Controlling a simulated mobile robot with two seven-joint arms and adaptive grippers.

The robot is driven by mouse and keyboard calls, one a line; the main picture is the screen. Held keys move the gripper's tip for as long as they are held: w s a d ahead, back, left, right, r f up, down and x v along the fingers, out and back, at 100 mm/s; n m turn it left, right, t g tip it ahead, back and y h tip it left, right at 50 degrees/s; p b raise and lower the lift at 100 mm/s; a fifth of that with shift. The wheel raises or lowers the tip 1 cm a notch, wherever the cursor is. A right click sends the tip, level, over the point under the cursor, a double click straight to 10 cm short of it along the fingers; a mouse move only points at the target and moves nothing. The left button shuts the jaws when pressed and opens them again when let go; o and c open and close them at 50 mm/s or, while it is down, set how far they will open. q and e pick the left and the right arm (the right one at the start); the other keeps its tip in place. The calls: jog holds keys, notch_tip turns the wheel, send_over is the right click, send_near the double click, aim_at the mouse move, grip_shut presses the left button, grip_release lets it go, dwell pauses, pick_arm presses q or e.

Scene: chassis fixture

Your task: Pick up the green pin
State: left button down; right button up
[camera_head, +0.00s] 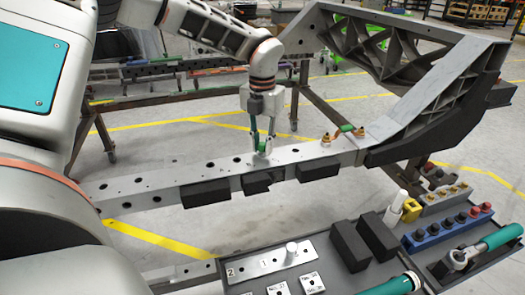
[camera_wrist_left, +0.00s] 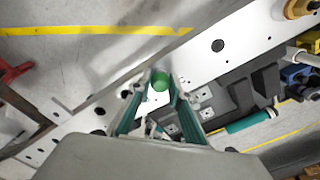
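The green pin (camera_wrist_left: 161,81) shows its round green top in the left wrist view, standing at the grey chassis beam (camera_wrist_left: 228,45). In the head view the pin (camera_head: 264,146) is small and partly hidden by the fingers. My left gripper (camera_head: 263,142) points down over the beam, its teal fingertips on either side of the pin. In the left wrist view the fingers (camera_wrist_left: 161,78) are apart with the pin's top between them, a narrow gap seeming to show. The pin's lower part is hidden. My right gripper is not in view.
Black blocks (camera_head: 205,193) line the beam's near side. Brass fittings (camera_head: 345,129) sit near the large grey casting (camera_head: 410,100) on the right. A dark tray (camera_head: 335,272) with a white pin (camera_head: 291,253), black blocks and tools lies in front.

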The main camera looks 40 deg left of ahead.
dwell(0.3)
